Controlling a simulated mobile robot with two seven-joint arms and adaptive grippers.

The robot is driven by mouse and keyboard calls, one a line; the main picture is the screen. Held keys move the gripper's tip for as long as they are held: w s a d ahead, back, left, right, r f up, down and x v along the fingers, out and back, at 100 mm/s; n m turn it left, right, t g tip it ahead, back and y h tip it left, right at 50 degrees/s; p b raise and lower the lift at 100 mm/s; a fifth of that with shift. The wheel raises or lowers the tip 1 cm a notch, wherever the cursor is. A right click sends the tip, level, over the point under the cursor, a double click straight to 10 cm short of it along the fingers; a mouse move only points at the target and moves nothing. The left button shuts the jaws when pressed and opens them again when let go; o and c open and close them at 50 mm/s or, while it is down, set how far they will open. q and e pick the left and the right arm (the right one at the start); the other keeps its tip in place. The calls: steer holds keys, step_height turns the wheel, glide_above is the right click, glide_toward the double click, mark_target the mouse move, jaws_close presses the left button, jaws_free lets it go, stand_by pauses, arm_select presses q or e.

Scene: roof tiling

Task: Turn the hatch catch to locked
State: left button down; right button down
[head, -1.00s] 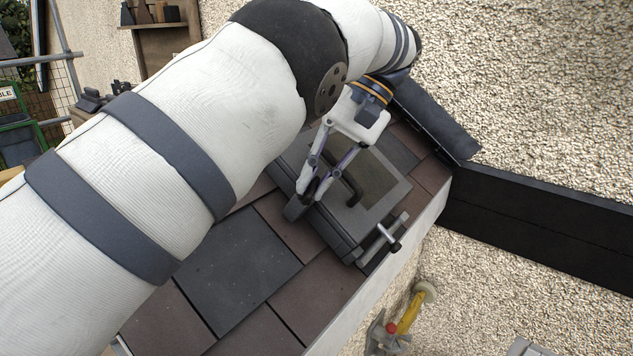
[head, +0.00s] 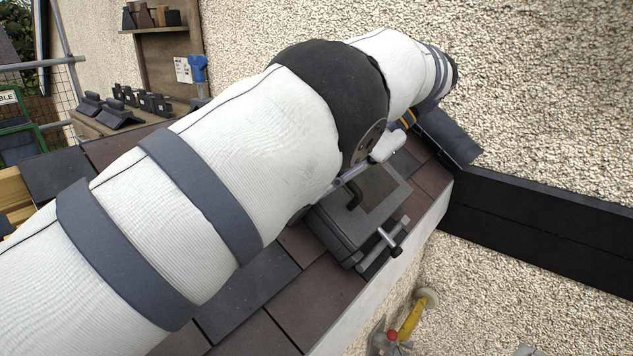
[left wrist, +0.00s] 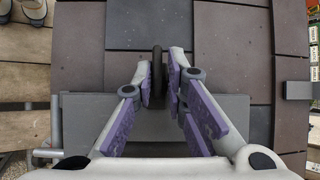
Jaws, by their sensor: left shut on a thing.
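The hatch (head: 352,235) is a grey box set in the roof tiles, with a black arched handle (head: 355,192) on its lid. The hatch catch (head: 388,238), a metal bar with a dark end knob, is on its near right side. In the left wrist view the catch (left wrist: 55,120) is at the hatch's (left wrist: 235,110) left end. My right gripper is out of view.
Brown and dark tiles (head: 315,285) surround the hatch. A black gutter-like band (head: 540,215) runs along the wall at right. A yellow-handled tool (head: 412,318) is below the roof edge. Ridge pieces (head: 115,115) and a shelf (head: 155,28) stand at upper left.

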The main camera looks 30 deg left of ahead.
arm_select(q)
steer(key=shift+d+f, duration=0.2)
steer(key=shift+f, duration=0.15)
steer(key=c, duration=1.7)
jaws_free()
steer(key=shift+r, duration=0.15)
steer(key=shift+r, duration=0.1)
